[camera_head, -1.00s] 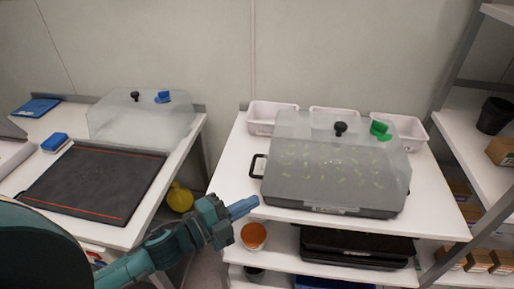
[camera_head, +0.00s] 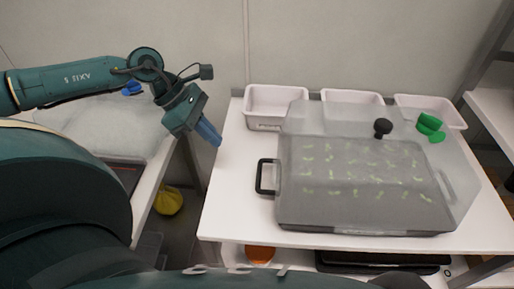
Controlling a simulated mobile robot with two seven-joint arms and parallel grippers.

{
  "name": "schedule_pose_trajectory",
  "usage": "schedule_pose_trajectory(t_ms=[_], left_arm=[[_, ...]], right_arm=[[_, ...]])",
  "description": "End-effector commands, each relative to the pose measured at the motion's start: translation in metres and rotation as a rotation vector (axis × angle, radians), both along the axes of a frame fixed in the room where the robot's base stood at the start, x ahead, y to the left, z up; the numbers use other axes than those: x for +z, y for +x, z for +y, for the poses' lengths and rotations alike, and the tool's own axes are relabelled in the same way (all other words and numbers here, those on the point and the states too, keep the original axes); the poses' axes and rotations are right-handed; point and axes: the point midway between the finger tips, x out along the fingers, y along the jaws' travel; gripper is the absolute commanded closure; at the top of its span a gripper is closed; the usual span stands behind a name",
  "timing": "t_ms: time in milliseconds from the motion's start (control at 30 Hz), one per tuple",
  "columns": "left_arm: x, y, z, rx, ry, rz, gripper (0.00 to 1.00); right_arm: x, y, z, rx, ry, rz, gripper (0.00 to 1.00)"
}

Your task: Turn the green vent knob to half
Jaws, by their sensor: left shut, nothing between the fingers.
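The green vent knob (camera_head: 430,122) sits on top of a clear propagator lid (camera_head: 350,118), near its right end. A black knob (camera_head: 382,127) stands to its left on the same lid. The lid covers a dark tray (camera_head: 350,215) with rows of small green seedlings. My left gripper (camera_head: 212,138) is shut and empty, with blue fingers pointing down and right. It is above the left edge of the white table, well left of the lid and far from the green knob. My right gripper is not in view.
Several white bins (camera_head: 275,105) stand behind the lid. A black handle (camera_head: 264,177) sticks out from the tray's left side. Another clear lid with a blue knob (camera_head: 132,89) is on the left table. A shelf post rises at right.

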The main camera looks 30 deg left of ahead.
Motion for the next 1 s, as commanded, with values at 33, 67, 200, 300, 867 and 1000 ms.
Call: schedule_pose_trajectory(t_ms=[33, 67, 200, 300, 867, 1000], left_arm=[[0.0, -0.001, 0.007, -0.012, 0.034, -0.005, 1.0], [0.0, -0.001, 0.009, -0.018, 0.048, -0.005, 1.0], [-0.003, -0.001, 0.012, -0.029, 0.07, -0.008, 1.0], [-0.011, 0.001, 0.006, -0.028, 0.064, -0.009, 1.0], [-0.082, 0.025, -0.056, -0.027, 0.061, -0.012, 1.0], [-0.083, 0.029, -0.068, -0.026, 0.063, -0.009, 1.0]], right_arm=[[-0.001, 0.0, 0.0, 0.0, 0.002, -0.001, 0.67], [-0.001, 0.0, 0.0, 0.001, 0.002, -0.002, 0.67], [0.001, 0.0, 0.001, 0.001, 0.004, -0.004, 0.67], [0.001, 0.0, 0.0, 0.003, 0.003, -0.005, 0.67], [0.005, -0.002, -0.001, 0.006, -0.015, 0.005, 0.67], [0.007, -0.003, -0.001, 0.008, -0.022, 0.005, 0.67]])
